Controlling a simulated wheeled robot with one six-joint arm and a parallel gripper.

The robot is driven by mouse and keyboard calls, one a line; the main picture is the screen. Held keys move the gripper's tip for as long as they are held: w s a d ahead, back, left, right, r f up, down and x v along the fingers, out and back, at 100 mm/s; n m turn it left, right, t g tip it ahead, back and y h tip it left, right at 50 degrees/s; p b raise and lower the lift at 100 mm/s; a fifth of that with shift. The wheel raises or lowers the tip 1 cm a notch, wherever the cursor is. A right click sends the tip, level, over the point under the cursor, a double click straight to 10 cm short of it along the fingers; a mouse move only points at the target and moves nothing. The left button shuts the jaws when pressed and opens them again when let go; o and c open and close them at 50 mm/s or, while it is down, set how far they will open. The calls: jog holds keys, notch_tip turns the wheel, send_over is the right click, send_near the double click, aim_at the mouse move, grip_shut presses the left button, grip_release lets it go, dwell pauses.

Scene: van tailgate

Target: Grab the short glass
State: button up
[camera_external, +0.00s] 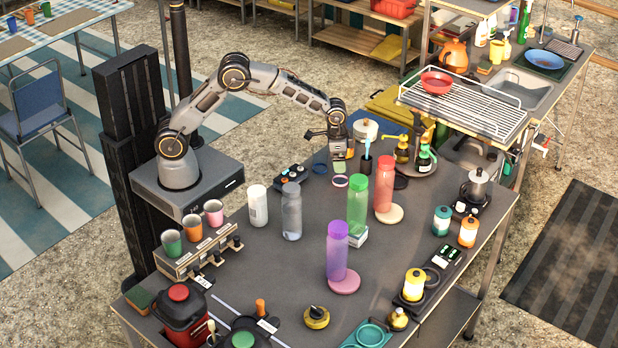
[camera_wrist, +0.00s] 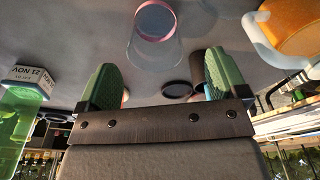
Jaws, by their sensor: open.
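The short glass (camera_wrist: 152,52) is clear, with a pink ring at its base. It stands on the grey table in the wrist view, which shows the scene upside down. In the external view it shows mainly as a small pink ring (camera_external: 340,181) just below my gripper (camera_external: 341,164). My gripper's green fingers (camera_wrist: 160,78) are apart in the wrist view, with nothing held between them. The glass appears ahead of the gap between the fingers. Its clear walls are hard to make out in the external view.
A green bottle (camera_external: 357,204) on a white block and a red bottle (camera_external: 384,185) stand right of the glass. A grey bottle (camera_external: 291,211) and white bottle (camera_external: 257,205) stand to the left. A dark cup with utensils (camera_external: 366,164) is close by. A purple bottle (camera_external: 337,251) stands nearer the front.

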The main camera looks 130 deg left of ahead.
aim_at(341, 175)
jog(key=shift+w+f+p, duration=0.2)
jog(key=shift+f+p, duration=0.1)
jog(key=shift+f, duration=1.1)
jog(key=shift+w+f+p, duration=0.15)
jog(key=shift+f+p, duration=0.15)
jog(key=shift+f, duration=1.05)
jog(key=c, duration=1)
jog(key=shift+r, duration=0.1)
